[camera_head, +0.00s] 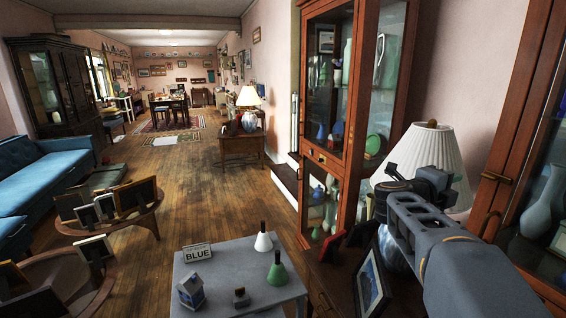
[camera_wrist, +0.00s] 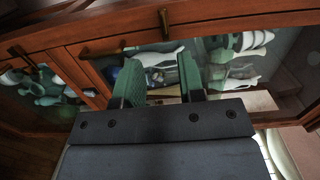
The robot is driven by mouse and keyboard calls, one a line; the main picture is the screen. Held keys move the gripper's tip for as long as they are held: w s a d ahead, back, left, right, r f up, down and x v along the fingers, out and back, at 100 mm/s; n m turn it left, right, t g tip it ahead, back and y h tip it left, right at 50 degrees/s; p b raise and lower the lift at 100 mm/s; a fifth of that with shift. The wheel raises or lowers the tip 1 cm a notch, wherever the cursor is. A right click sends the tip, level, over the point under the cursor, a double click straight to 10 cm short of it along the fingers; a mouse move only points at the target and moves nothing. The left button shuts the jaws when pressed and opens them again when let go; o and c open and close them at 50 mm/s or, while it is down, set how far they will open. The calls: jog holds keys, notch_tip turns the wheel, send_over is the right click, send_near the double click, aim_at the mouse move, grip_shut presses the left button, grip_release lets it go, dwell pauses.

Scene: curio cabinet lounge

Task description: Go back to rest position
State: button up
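My arm reaches in from the lower right of the head view, and my gripper (camera_head: 393,173) is in front of the white lamp shade (camera_head: 425,150) beside the tall glass cabinet (camera_head: 357,75). In the wrist view my gripper (camera_wrist: 156,65) has its two green-grey fingers apart. Nothing is visibly held between them. Behind the fingers are wood-framed glass doors (camera_wrist: 175,20) with white and green pieces (camera_wrist: 158,57) inside.
A low grey table (camera_head: 225,270) holds a "BLUE" sign (camera_head: 197,252), a white bottle (camera_head: 264,242), a green bottle (camera_head: 277,271), a small house figurine (camera_head: 191,291) and a small dark bottle (camera_head: 240,298). A framed picture (camera_head: 371,283) stands below my arm. Wooden floor (camera_head: 190,190) lies open ahead.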

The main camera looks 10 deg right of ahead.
jog(key=w+a+f+n+t+y+p, duration=0.1)
jog(key=w+a+f+n+t+y, duration=0.3)
jog(key=a+n+y, duration=0.5)
jog(key=w+a+f+n+t+y+p, duration=0.1)
jog(key=w+a+f+n+t+y, duration=0.3)
jog(key=a+n, duration=0.5)
jog(key=s+a+f+n+g+y+p, duration=0.2)
jog(key=s+a+f+n+g+y, duration=0.15)
jog(key=s+n, duration=0.2)
jog(key=s+a+f+n+g+y+p, duration=0.1)
jog(key=s+a+f+n+g+y, duration=0.15)
jog(key=s+f+n, duration=0.35)
jog(key=s+a+r+n+g+h+p, duration=0.2)
jog(key=s+n+g+p, duration=0.1)
jog(key=s, duration=0.8)
jog(key=shift+r+g+p, duration=0.3)
jog(key=shift+r+p, duration=0.05)
jog(key=shift+p, duration=0.4)
jog(key=shift+s+d, duration=0.15)
jog(key=shift+s, duration=0.15)
